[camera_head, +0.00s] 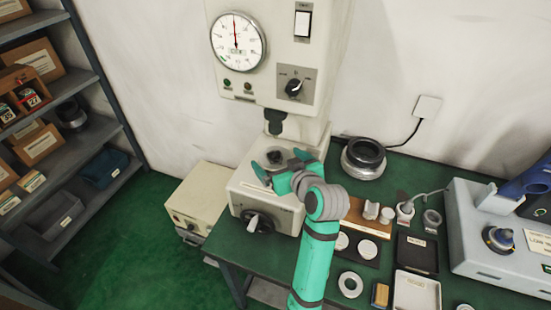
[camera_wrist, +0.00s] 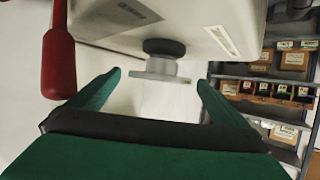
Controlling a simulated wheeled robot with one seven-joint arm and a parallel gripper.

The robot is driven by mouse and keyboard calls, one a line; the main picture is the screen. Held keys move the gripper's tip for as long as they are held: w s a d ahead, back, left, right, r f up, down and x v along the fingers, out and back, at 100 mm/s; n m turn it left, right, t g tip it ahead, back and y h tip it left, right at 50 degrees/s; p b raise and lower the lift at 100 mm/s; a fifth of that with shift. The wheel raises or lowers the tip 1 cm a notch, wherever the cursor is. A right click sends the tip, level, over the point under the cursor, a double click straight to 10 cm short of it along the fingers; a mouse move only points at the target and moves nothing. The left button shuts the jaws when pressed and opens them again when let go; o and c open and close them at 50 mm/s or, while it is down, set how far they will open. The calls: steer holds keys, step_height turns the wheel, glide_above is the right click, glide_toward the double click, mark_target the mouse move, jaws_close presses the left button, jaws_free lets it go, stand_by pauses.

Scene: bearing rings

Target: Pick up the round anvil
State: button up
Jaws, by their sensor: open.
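My gripper (camera_head: 279,170) is open and empty at the pale tester, with its fingers spread near a dark round part (camera_head: 275,157) on the tester's base. In the wrist view, my gripper's two green fingers (camera_wrist: 155,85) stand apart. A light grey round flanged piece (camera_wrist: 160,68) shows between and beyond them, against a dark collar (camera_wrist: 164,47) on the pale housing. It looks like the round anvil, and the fingers do not visibly touch it. In the head view, my fingers and wrist partly cover this area, so the grey piece is not clear there.
The tester head with its dial (camera_head: 238,40) and indenter stands above my gripper. A red handle (camera_wrist: 58,60) is at left in the wrist view. Discs, trays (camera_head: 416,292) and a dark ring (camera_head: 364,157) occupy the green bench. Shelves (camera_head: 75,145) stand at left.

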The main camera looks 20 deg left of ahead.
steer(key=shift+w+a+f, duration=0.15)
steer(key=shift+w, duration=0.05)
steer(key=c, duration=1.6)
steer(key=shift+r, duration=0.2)
